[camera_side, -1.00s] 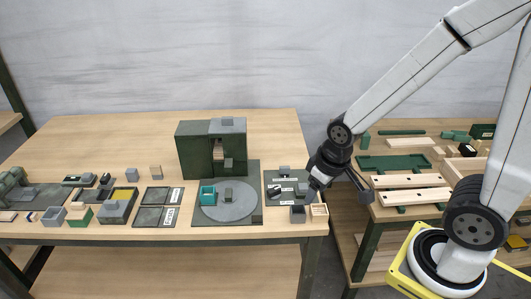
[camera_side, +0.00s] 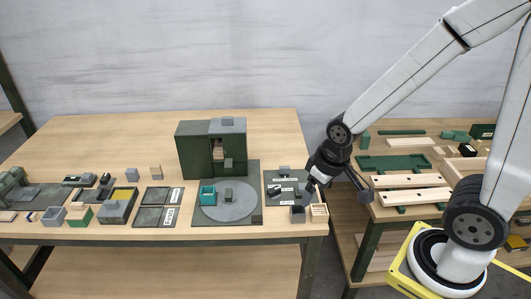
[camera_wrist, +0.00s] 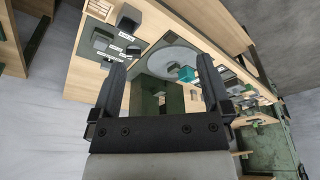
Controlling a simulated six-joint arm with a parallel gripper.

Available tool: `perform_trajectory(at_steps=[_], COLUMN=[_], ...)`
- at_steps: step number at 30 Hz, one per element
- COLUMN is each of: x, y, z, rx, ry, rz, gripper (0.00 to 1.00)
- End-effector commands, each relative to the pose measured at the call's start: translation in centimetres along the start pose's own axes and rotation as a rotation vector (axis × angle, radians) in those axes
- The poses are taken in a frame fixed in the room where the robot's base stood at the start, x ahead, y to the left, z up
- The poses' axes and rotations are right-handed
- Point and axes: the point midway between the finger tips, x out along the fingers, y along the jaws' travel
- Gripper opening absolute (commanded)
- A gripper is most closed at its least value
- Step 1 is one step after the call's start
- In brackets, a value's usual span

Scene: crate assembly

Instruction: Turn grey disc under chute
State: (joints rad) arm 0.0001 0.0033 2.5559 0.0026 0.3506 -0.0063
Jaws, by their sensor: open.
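The grey disc (camera_side: 228,208) lies flat on a dark green base plate (camera_side: 240,171) near the front of the table. It also shows in the wrist view (camera_wrist: 165,60), beyond my fingers. A teal open box (camera_side: 208,195) sits on the disc's left part, and a small grey block (camera_side: 229,196) stands near its middle. The dark green chute housing (camera_side: 196,150) with a grey top part stands at the back edge of the disc. My gripper (camera_wrist: 162,84) is open and empty. In the side view it is to the right of the disc, by the table's right edge, apart from the disc.
Right of the disc is a dark labelled mat (camera_side: 272,178) with small parts. In front of it are a grey box (camera_side: 298,214) and a wooden box (camera_side: 319,211). Left are two dark labelled panels (camera_side: 154,195) and several small boxes. The back of the table is mostly clear.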

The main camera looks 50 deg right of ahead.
Motion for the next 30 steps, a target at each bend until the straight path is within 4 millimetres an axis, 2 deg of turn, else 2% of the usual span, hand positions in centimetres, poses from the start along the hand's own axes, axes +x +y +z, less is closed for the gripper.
perform_trajectory(at_steps=[4,8,14,23,30], x=[0.3,0.9,2.8,7.0,11.1], y=[0.0,0.0,0.0,0.1,0.3], z=[-1.0,-2.9,-7.3,-14.2,-18.9], rx=[-0.021,-0.065,-0.176,-0.37,-0.526], ry=[-0.003,-0.006,-0.009,0.015,0.058], rz=[-0.006,-0.019,-0.055,-0.124,-0.18], gripper=[1.0,1.0,1.0,1.0,1.0])
